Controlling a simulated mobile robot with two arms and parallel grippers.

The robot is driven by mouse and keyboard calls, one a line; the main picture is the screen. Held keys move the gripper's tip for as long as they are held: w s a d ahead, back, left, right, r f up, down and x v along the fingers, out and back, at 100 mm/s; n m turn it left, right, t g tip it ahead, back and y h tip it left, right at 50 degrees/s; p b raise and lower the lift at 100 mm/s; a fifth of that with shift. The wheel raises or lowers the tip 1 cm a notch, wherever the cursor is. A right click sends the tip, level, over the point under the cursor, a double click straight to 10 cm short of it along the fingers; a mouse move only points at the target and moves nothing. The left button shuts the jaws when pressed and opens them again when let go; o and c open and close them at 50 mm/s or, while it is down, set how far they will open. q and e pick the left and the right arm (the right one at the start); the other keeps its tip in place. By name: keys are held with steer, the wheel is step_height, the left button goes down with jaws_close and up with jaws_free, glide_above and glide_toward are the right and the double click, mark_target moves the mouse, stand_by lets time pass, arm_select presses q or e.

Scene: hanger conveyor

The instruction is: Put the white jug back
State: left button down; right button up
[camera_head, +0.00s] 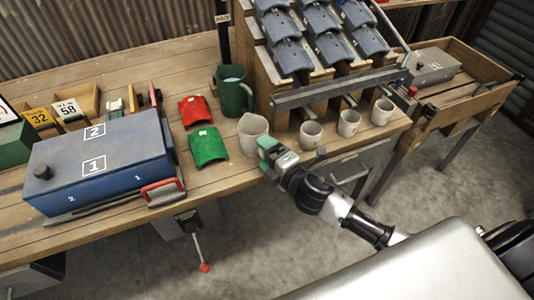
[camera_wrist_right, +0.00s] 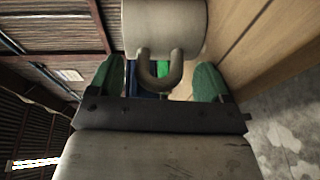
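The white jug (camera_head: 253,132) stands upright on the wooden bench, near its front edge, just right of the green curved tile. My right gripper (camera_head: 268,150) is at the jug's front right side. In the right wrist view the jug (camera_wrist_right: 165,22) is close ahead, with its looped handle (camera_wrist_right: 160,78) between the two green fingertips. The fingers stand apart, with a gap on each side of the handle, so the gripper is open around it. In the head view the gripper hides the handle. My left gripper is not in view.
Several white cups (camera_head: 311,133) stand in a row to the right, under the tile rack (camera_head: 330,95). A dark green jug (camera_head: 234,97) stands behind. A red tile (camera_head: 195,110) and a green tile (camera_head: 207,146) lie left, beside a blue box (camera_head: 100,165).

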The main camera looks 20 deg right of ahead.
steer(key=shift+r, duration=0.25)
steer(key=b+v, duration=0.1)
steer(key=v, duration=1.1)
steer(key=s+d+f+m+g+h, duration=0.2)
steer(key=d+f+m, duration=0.15)
steer(key=f, duration=0.65)
steer(key=s+d+f+m+g+h, duration=0.1)
steer(key=s+d+f+m+g, duration=0.2)
steer(key=f, duration=0.8)
steer(key=s+d+f+m+g+h, duration=0.15)
steer(key=f+m, duration=0.25)
steer(key=f, duration=0.6)
steer(key=s+a+f+m+g, duration=0.3)
steer(key=s+f, duration=0.6)
steer(key=s, duration=0.3)
steer(key=s+a+f+m+g, duration=0.3)
steer(key=s+f+m+g, duration=0.2)
steer(key=s+f, duration=0.4)
steer(key=s, duration=0.4)
steer(key=shift+f+m+g+h, duration=0.25)
steer(key=shift+m+g+h, duration=0.1)
steer(key=shift+s, duration=0.1)
